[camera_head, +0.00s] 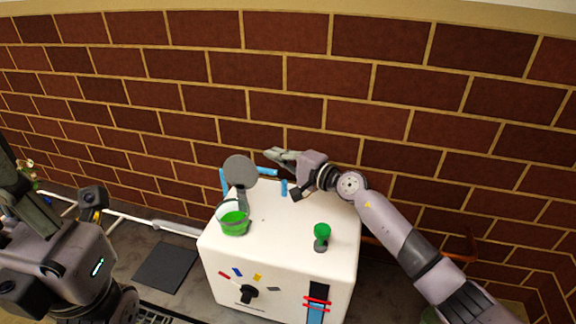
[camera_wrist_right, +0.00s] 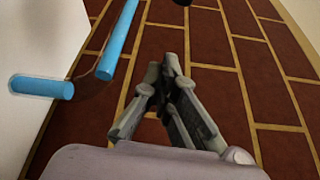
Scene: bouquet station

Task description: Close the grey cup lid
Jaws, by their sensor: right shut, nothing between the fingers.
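The grey cup lid (camera_head: 240,171) is a round disc standing raised, open, at the back of a clear cup (camera_head: 232,207) with green contents. The cup stands on the white box top, at its left side. My right gripper (camera_head: 270,155) is shut and empty. It is to the right of the lid, by the box's back edge near the brick wall, apart from the lid. In the right wrist view the right gripper's fingers (camera_wrist_right: 168,72) are together with nothing between them. My left gripper (camera_head: 25,195) is at the far left, away from the cup; its fingers are unclear.
The white box (camera_head: 275,240) has blue bars (camera_head: 267,171) at its back; blue rods (camera_wrist_right: 118,42) show in the right wrist view. A small green goblet (camera_head: 321,236) stands right of the cup. A black knob (camera_head: 248,293) is on the front. A dark mat (camera_head: 166,267) lies left.

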